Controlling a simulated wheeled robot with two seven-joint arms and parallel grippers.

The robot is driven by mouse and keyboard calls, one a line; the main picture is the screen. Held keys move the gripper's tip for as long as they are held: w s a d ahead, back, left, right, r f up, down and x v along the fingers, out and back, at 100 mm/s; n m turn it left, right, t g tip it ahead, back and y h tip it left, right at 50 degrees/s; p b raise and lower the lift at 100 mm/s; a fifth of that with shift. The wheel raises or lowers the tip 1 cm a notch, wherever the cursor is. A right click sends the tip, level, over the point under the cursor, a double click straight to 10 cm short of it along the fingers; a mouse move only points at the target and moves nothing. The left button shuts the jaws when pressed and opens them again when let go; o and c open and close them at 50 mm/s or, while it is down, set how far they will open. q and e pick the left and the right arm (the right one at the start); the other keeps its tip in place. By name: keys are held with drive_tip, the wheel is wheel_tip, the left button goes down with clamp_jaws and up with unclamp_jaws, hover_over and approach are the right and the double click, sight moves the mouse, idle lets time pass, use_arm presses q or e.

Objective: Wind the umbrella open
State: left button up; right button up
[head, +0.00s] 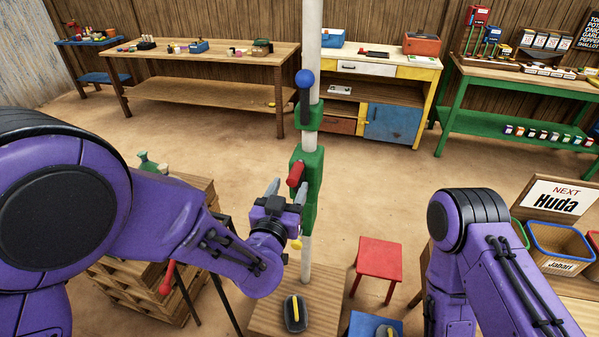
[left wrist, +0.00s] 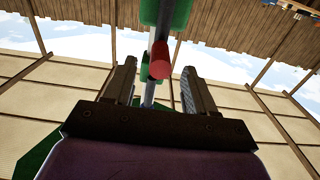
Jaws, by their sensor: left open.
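The umbrella's white pole (head: 306,250) stands upright in the middle of the head view; its canopy is outside that view. A green housing (head: 312,190) on the pole carries a red handle (head: 296,173). Above it, a smaller green collar (head: 309,117) has a dark lever with a blue ball (head: 304,78). My left gripper (head: 286,190) is open just below and in front of the red handle. In the left wrist view the red handle (left wrist: 160,60) appears between and beyond the open fingers (left wrist: 158,90), apparently ungripped. My right arm shows at the right; its gripper is out of view.
A red stool (head: 379,262) stands right of the pole, and a wooden crate stack (head: 125,280) is at left. Work tables (head: 205,93) line the back wall, with open floor before them.

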use_arm(q)
drive_tip(key=v, duration=0.6)
drive_tip(key=shift+d, duration=0.1)
drive_tip(key=shift+w, duration=0.1)
drive_tip(key=s+a+f+n+g+y+b, duration=0.2)
drive_tip(key=s+a+f+n+g+y, duration=0.15)
drive_tip(key=a+f, duration=0.85)
drive_tip(key=s+a+f+n+g+y+b, duration=0.4)
drive_tip(key=a+f, duration=0.3)
drive_tip(key=f, duration=0.8)
drive_tip(key=s+a+f+n+g+b, duration=0.1)
drive_tip(key=s+a+f+g, duration=0.2)
drive_tip(key=s, duration=0.7)
drive_tip(key=s+a+f+n+g+y+b, duration=0.1)
drive_tip(key=s+a+f+n+g, duration=0.1)
drive_tip(key=s+a+f, duration=0.4)
drive_tip(key=s+f+g, duration=0.1)
drive_tip(key=s+f, duration=0.3)
drive_tip(key=f, duration=0.2)
drive_tip(key=shift+a, duration=0.4)
